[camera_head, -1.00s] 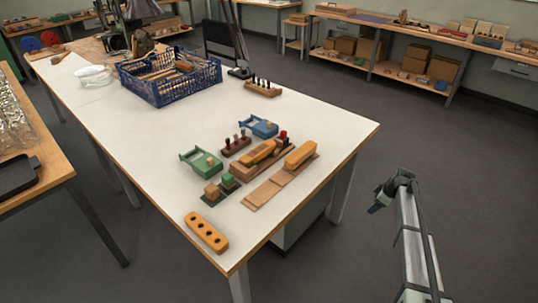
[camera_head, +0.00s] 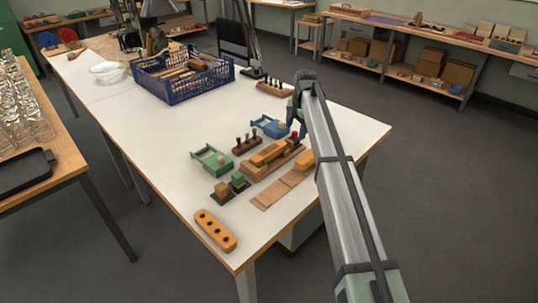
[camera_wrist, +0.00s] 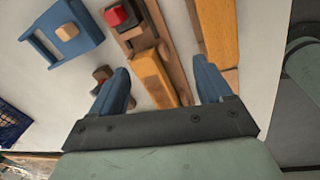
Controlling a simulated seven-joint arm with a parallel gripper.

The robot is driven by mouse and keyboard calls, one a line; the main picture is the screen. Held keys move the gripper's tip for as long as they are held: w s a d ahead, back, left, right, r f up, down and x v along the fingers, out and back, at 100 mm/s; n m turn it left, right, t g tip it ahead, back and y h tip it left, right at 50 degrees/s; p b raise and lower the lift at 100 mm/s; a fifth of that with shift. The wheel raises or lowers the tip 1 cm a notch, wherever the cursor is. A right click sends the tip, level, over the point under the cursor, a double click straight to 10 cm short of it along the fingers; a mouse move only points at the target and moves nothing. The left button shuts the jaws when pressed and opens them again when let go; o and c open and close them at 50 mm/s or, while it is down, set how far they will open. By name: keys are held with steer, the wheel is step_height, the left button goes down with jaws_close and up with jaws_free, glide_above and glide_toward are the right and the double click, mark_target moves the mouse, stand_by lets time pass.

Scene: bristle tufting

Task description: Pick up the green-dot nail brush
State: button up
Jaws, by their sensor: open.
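No green dot shows on any piece, so I cannot tell which one is the green-dot nail brush. A tan-orange wooden block (camera_head: 268,153) sits on a brown wooden base near the table's right side; in the wrist view this block (camera_wrist: 153,76) lies between my fingers' lines. A second orange block (camera_head: 304,159) beside it is partly hidden by my arm; it also shows in the wrist view (camera_wrist: 218,30). My gripper (camera_head: 298,132) is open and empty, over the right end of this group; its two blue fingers (camera_wrist: 161,85) are spread wide, apparently above the blocks.
A green holder (camera_head: 211,159) and a blue holder (camera_head: 268,126) stand nearby. A small red block (camera_wrist: 119,14) sits close to the gripper.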

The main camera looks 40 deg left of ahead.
mark_target(269, 150)
steer(key=s+a+r+n+h, duration=0.25)
steer(key=s+a+r, duration=0.2)
steer(key=s, duration=0.45)
steer(key=shift+y, duration=0.45)
steer(key=f, duration=0.9)
steer(key=a+f, duration=0.1)
steer(key=f, duration=0.4)
steer(key=shift+s+f, duration=0.1)
steer(key=shift+f, duration=0.2)
steer(key=c, duration=1.2)
steer(key=shift+r, duration=0.15)
